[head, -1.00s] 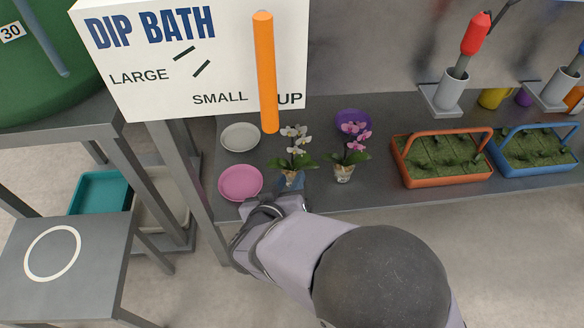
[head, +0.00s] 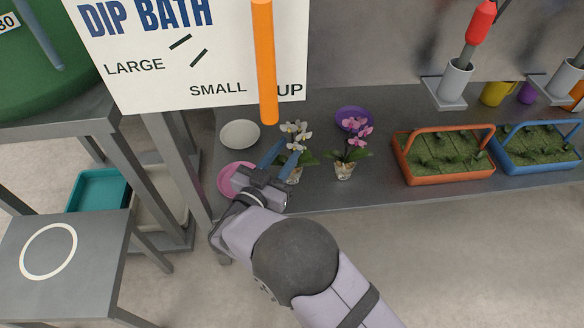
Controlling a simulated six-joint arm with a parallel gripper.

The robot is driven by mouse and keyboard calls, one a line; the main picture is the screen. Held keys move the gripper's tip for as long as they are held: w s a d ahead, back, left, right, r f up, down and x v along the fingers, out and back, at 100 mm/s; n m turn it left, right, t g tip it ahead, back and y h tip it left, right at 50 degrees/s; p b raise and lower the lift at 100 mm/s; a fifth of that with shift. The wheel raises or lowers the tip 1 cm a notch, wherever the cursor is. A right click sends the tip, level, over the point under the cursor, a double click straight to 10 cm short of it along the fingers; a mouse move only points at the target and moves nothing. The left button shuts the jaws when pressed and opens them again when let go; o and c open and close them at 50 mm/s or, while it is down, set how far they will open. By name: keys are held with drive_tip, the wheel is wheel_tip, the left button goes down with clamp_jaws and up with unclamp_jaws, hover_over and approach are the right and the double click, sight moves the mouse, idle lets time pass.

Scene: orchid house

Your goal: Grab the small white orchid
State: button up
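The small white orchid (head: 296,133) stands upright on the grey bench in the head view, with white blooms, green leaves and a small clear pot. My gripper (head: 290,148) is at its left side, with two blue fingers spread apart and pointing away toward the back. The right finger crosses in front of the orchid's leaves and pot, and the left finger lies left of the plant. The pot is partly hidden by the right finger. I cannot tell whether the fingers touch the plant.
A pink orchid (head: 356,140) in a clear pot stands close on the right, with a purple dish (head: 345,113) behind. A pink dish (head: 229,174) lies under my gripper's left side. A white dish (head: 240,134) lies behind that. An orange basket (head: 446,182) stands further right.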

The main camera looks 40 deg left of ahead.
drive_tip(key=shift+w+a+b, duration=0.15)
drive_tip(key=shift+w+b, duration=0.15)
drive_tip(key=shift+w, duration=0.4)
drive_tip(key=w+b, duration=0.1)
drive_tip(key=w, duration=0.1)
drive_tip(key=w+a+b, duration=0.1)
drive_tip(key=w+b, duration=0.1)
drive_tip(key=w, duration=0.1)
drive_tip(key=shift+b, duration=0.3)
drive_tip(key=shift+c, duration=0.6)
clamp_jaws()
